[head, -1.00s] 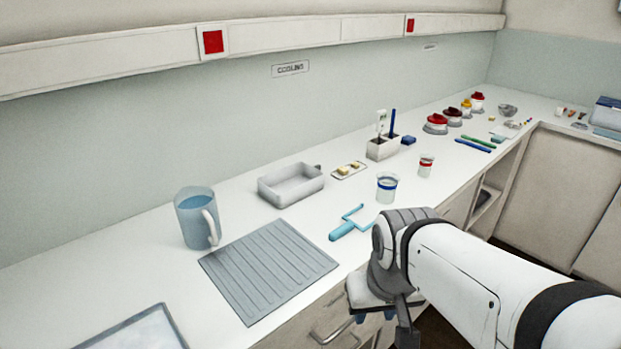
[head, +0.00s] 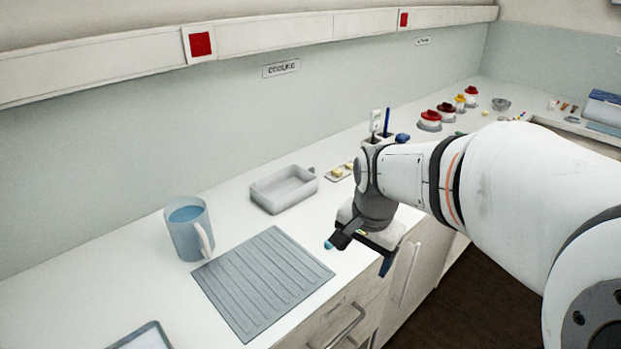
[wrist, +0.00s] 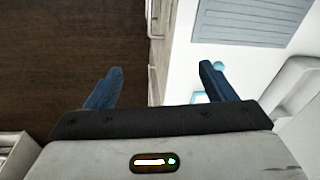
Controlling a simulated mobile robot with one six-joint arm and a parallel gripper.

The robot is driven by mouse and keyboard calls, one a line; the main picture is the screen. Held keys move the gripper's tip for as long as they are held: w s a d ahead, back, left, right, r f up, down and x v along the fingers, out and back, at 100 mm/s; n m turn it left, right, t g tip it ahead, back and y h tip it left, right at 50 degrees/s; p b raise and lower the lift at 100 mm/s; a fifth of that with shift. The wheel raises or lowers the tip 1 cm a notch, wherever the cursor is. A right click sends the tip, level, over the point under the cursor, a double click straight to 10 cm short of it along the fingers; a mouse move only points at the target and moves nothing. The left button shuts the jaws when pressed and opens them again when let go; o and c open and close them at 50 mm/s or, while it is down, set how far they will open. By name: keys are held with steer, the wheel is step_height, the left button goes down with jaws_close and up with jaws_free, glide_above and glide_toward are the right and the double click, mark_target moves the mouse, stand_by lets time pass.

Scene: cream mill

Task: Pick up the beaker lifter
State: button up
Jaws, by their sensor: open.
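The beaker lifter is a light blue tool lying on the white counter. In the head view only its rounded handle end (head: 328,245) shows beside my gripper, and the rest is hidden behind my gripper and wrist. In the wrist view a light blue bit of it (wrist: 219,66) shows right beside the right finger, which hides much of it. My gripper (head: 362,254) is open and empty, over the counter's front edge. In the wrist view my gripper (wrist: 160,68) has its left finger over the dark floor and its right finger over the counter.
A grey ribbed mat (head: 262,280) lies left of my gripper, with a blue jug (head: 188,232) behind it. A grey tray (head: 284,190) stands further back. Drawers with handles (head: 346,325) are below the counter edge. The beakers are hidden behind my arm.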

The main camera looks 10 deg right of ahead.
steer(key=o, duration=0.5)
steer(key=w+m+g+p, duration=0.1)
steer(key=w+m+p, duration=0.2)
steer(key=w+m, duration=0.7)
steer(key=shift+w+a+m+p, duration=0.1)
steer(key=shift+w+m+p, duration=0.25)
steer(key=shift+w, duration=0.45)
steer(key=shift+c, duration=0.2)
steer(key=w+f+m, duration=0.1)
steer(key=w+m, duration=0.1)
steer(key=m, duration=0.1)
steer(key=w+f+m+p, duration=0.1)
steer(key=w+m, duration=0.1)
steer(key=w, duration=0.1)
steer(key=w+f+m+p, duration=0.1)
steer(key=w+m, duration=0.1)
steer(key=m, duration=0.1)
steer(key=shift+w+a+f+m+g, duration=0.1)
steer(key=shift+w+f+m+g, duration=0.15)
steer(key=shift+f+m+g, duration=0.15)
steer(key=shift+w+f, duration=0.1)
steer(key=shift+f, duration=0.55)
steer(key=shift+f+p, duration=1.2)
steer(key=shift+f, duration=2.15)
